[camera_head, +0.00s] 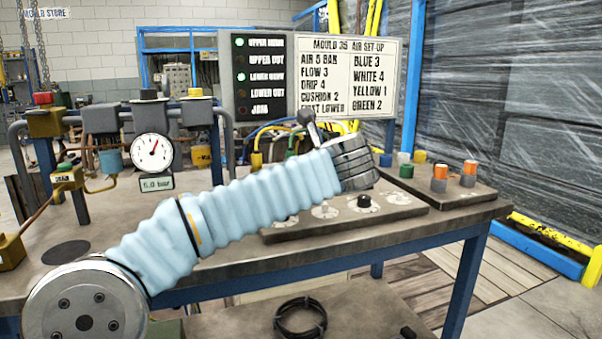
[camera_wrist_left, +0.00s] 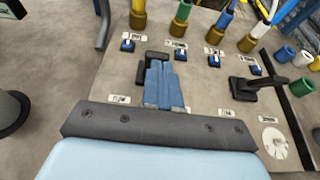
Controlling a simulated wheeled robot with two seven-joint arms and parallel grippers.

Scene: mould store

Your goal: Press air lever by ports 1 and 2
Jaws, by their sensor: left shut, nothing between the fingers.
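In the left wrist view, my left gripper (camera_wrist_left: 161,68) is shut and empty, its blue fingers over the grey panel. The black lever (camera_wrist_left: 144,75) by the two leftmost ports shows beside and beyond the fingertips, partly hidden by them. I cannot tell whether they touch. A port with a yellow hose (camera_wrist_left: 138,15) and one with a green hose (camera_wrist_left: 182,20) stand above it. A second black lever (camera_wrist_left: 252,86) stands to the right. In the head view, my left wrist hides the fingers and most of the ports. My right gripper is in neither view.
A status board (camera_head: 261,78) shows green lamps at upper home and lower home. The set-up sign (camera_head: 348,75) stands beside it. Loose coloured couplings (camera_head: 439,178) stand on the bench's right.

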